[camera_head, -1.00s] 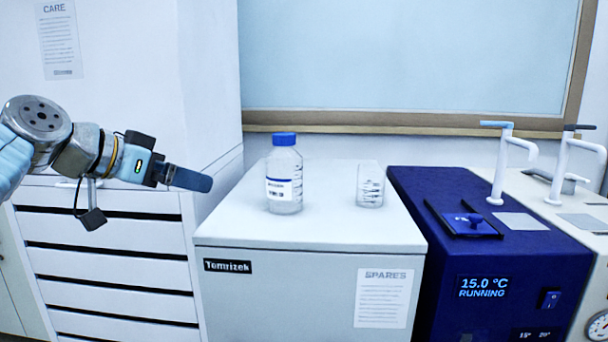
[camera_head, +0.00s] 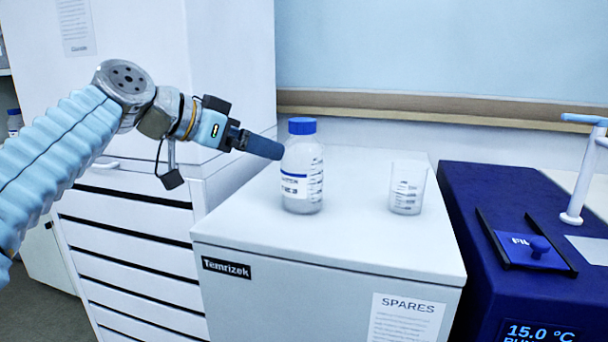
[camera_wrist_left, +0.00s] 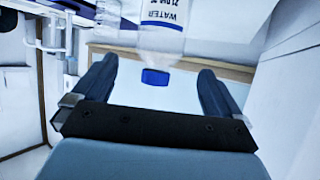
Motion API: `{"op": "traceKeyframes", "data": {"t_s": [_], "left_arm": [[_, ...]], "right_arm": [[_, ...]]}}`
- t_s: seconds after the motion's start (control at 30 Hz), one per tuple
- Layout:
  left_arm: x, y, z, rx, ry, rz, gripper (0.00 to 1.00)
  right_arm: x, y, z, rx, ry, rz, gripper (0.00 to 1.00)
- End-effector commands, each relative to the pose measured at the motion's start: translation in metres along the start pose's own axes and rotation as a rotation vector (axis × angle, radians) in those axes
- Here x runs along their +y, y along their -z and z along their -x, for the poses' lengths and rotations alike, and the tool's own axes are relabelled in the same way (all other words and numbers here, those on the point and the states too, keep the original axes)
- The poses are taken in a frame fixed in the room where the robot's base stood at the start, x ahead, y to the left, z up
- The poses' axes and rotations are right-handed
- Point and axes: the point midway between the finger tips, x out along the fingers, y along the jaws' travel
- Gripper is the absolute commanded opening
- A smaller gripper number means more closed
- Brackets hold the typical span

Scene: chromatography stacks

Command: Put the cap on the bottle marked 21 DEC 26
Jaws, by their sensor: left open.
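A clear bottle (camera_head: 301,182) with a white and blue label stands upright on the white cabinet top. A blue cap (camera_head: 302,126) sits at the top of its neck. In the left wrist view the bottle (camera_wrist_left: 160,40) appears upside down; its label reads WATER, with a partly legible date line starting 21. The cap (camera_wrist_left: 155,77) shows between the two fingers there. My left gripper (camera_head: 280,150) is open, with its fingertips just left of the bottle near shoulder height; it also shows in the wrist view (camera_wrist_left: 158,68). I cannot tell whether it touches the bottle. My right gripper is out of view.
A clear graduated beaker (camera_head: 407,190) stands right of the bottle on the cabinet top (camera_head: 350,240). A drawer unit (camera_head: 130,240) stands at the left.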

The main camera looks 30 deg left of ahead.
Motion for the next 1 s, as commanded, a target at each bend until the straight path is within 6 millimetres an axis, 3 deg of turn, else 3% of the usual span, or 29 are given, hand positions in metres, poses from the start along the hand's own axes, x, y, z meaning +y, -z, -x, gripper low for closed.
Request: {"op": "traceKeyframes", "data": {"t_s": [0.2, 0.33, 0.8, 1.0], "left_arm": [[0.000, -0.001, -0.045, -0.004, -0.002, 0.002, 1.00], [0.000, 0.000, -0.064, -0.003, -0.002, 0.001, 1.00], [0.000, 0.001, -0.074, -0.002, -0.001, 0.001, 1.00], [-0.002, 0.007, -0.101, -0.004, -0.003, 0.002, 1.00]], "right_arm": [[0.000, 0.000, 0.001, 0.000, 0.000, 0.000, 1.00], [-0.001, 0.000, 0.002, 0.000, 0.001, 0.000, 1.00], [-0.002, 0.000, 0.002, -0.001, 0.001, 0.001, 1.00], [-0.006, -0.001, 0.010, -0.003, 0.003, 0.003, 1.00]]}}
